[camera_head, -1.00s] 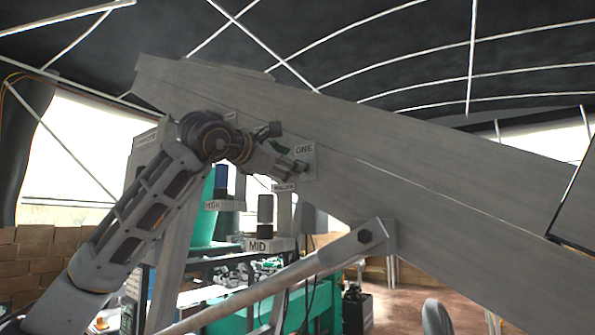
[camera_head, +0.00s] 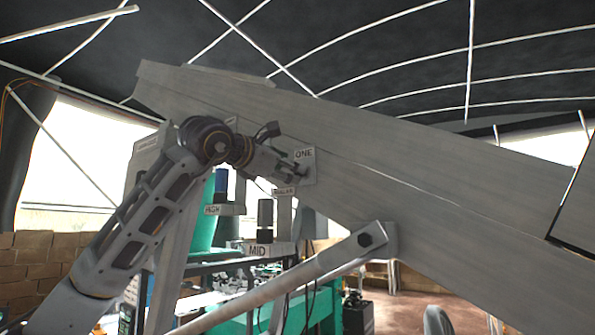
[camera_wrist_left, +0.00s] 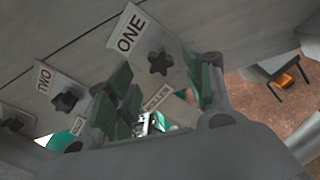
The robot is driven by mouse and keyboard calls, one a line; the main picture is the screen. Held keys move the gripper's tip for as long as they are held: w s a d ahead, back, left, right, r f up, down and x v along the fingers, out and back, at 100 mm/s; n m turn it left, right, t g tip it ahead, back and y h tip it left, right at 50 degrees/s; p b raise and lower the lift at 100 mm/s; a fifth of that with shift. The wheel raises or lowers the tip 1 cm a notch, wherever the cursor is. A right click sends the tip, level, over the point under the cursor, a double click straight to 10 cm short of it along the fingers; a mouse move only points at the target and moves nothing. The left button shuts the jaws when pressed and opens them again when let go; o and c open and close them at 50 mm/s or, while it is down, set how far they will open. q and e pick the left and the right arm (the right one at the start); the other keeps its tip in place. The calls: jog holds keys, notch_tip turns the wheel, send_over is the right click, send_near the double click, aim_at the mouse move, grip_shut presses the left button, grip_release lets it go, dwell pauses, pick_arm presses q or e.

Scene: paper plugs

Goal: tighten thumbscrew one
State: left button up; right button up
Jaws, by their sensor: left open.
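Thumbscrew one is a black star-shaped knob (camera_wrist_left: 160,63) on a pale plate marked ONE (camera_wrist_left: 130,34), fixed to a grey beam. The plate also shows in the head view (camera_head: 306,164). My left gripper (camera_wrist_left: 155,88) is open, with its green-padded fingers to either side of the knob in the wrist view. I cannot tell whether the fingers touch it or how deep they reach. In the head view, my left gripper (camera_head: 290,170) is close against the ONE plate and mostly covers the knob. My right gripper is not in view.
The long sloping beam (camera_head: 400,175) crosses the head view. A grey strut (camera_head: 320,265) and a block marked MID (camera_head: 262,250) are below.

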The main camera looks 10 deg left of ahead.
pick_arm(q)
jog(key=shift+w+d, duration=0.1)
jog(key=shift+w, duration=0.1)
jog(key=shift+p+x, duration=1)
jog(key=shift+x, duration=0.75)
jog(key=c, duration=1)
